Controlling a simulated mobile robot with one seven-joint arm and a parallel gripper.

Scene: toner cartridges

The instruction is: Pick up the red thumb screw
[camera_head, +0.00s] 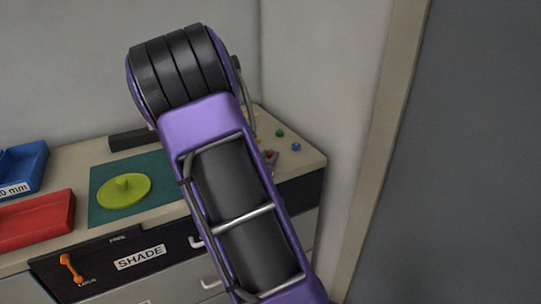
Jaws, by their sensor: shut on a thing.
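I cannot make out the red thumb screw for certain. Several small coloured pieces lie at the right end of the worktop, among them a green one (280,133) and a blue one (296,147). A small grey and reddish shape (271,157) shows just right of my purple arm, too small to identify. My arm crosses the middle of the view and hides part of the worktop. My gripper is not visible, so its place relative to the screw cannot be seen.
The worktop (68,164) holds a red bin (38,222), a blue bin (24,168) and a green mat (100,213) with a yellow-green knobbed disc (122,191). A SHADE panel (108,262) with an orange lever (71,268) is in front. Walls close off the back and right.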

